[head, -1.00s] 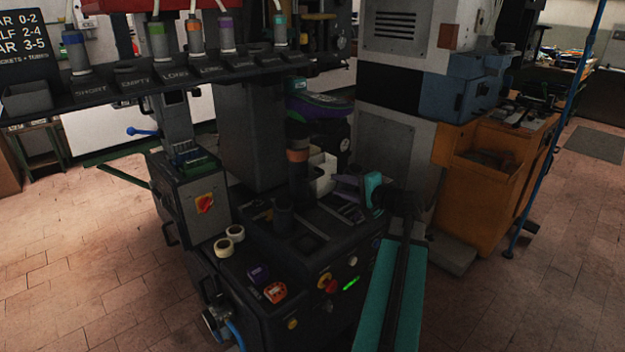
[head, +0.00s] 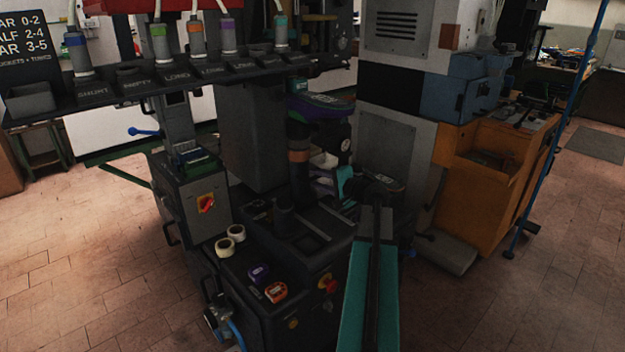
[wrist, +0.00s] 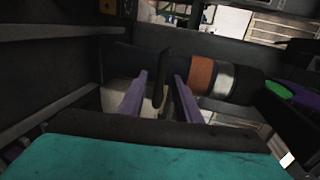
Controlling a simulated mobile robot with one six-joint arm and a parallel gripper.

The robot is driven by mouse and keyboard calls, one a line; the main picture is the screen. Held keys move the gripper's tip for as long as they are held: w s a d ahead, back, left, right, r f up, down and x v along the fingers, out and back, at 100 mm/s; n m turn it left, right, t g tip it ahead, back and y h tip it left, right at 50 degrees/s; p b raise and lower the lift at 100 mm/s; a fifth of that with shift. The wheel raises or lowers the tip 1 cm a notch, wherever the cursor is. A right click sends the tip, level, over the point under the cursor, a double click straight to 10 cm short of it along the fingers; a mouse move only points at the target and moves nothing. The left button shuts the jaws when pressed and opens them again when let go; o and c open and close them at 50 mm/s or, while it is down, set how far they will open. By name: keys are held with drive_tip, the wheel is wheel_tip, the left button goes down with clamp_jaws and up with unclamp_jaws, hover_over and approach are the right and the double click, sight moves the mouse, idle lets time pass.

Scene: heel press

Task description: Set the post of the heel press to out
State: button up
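The heel press post (head: 299,175) stands upright, dark with an orange band, in the middle of the head view. In the wrist view the post (wrist: 202,75) lies across the picture, with an orange and a pale band. My gripper (head: 318,184) is just right of the post in the head view, its teal body partly hiding what is behind. In the wrist view its two purple fingers (wrist: 160,80) are spread apart with nothing clearly held between them. Their tips appear close to the post's dark part; whether they touch it I cannot tell.
A dark rack (head: 175,82) with several labelled sockets and coloured-band tools hangs above left. An orange cabinet (head: 490,190) stands at right.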

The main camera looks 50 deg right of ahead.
drive_tip(key=shift+x, duration=1.2)
clamp_jaws()
drive_tip(key=shift+s+a, duration=0.15)
drive_tip(key=shift+a, duration=0.3)
drive_tip(key=shift+d, duration=0.25)
drive_tip(key=shift+a, duration=0.1)
